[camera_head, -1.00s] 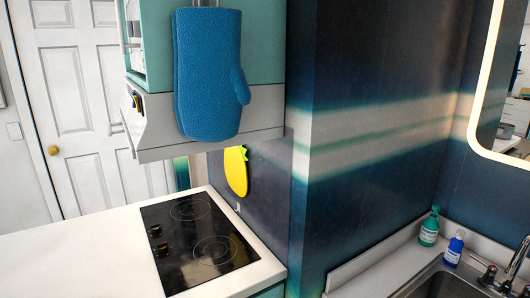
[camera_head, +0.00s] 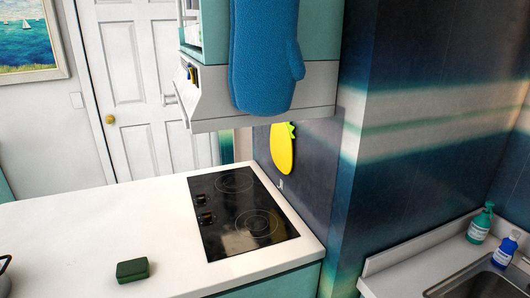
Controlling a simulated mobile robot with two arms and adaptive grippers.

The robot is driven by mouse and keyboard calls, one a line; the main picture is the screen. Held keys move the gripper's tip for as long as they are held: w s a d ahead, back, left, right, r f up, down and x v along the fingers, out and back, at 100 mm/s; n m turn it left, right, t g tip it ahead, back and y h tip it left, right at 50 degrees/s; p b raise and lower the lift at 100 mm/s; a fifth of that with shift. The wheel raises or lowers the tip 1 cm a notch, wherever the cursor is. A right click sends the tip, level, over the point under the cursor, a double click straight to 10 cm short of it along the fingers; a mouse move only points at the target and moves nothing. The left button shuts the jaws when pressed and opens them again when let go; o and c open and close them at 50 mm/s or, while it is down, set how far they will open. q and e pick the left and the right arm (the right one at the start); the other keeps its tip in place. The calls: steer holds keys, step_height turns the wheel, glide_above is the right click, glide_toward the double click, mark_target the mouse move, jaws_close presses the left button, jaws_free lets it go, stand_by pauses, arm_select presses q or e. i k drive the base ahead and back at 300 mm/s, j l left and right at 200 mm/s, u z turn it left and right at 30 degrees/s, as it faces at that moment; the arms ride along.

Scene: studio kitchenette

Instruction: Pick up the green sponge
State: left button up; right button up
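The green sponge (camera_head: 132,270) is a dark green block lying flat on the white counter (camera_head: 95,235), near its front edge, to the left of the black cooktop. Nothing touches it.
The black cooktop (camera_head: 240,213) is set in the counter right of the sponge. A blue oven mitt (camera_head: 264,55) hangs in front of the range hood (camera_head: 210,95). The sink (camera_head: 480,285) with two bottles is at right.

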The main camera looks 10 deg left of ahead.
mark_target(136, 269)
steer(key=u, duration=1.3)
